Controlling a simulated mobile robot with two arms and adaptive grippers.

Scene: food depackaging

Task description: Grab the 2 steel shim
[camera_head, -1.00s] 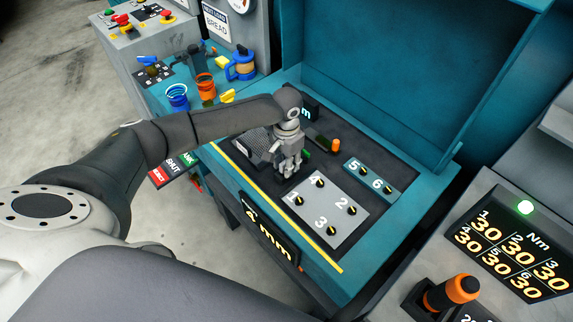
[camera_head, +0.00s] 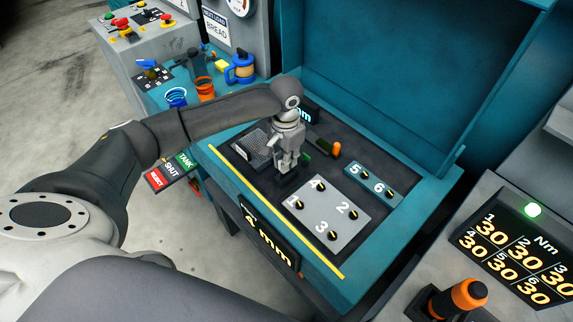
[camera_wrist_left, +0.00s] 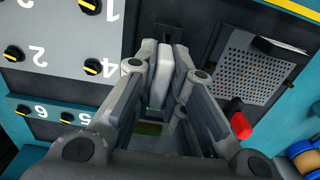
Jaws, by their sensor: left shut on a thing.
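My left gripper (camera_head: 286,170) points down over the dark panel inside the teal machine, just behind the grey plate marked 1, 2 and 3. In the left wrist view its fingers are shut on a pale grey, flat piece (camera_wrist_left: 161,76). This piece looks like a steel shim, but its size mark cannot be read. In the head view the fingers hide it. I cannot tell whether it is clear of the panel. No second shim can be made out. My right gripper is not in view.
The grey plate (camera_head: 322,215) with knobs and a teal strip (camera_head: 371,180) marked 5 and 6 lie right of the gripper. A perforated grille (camera_wrist_left: 262,70) and a red-tipped part (camera_wrist_left: 240,119) are close by. The teal raised lid (camera_head: 400,80) stands behind.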

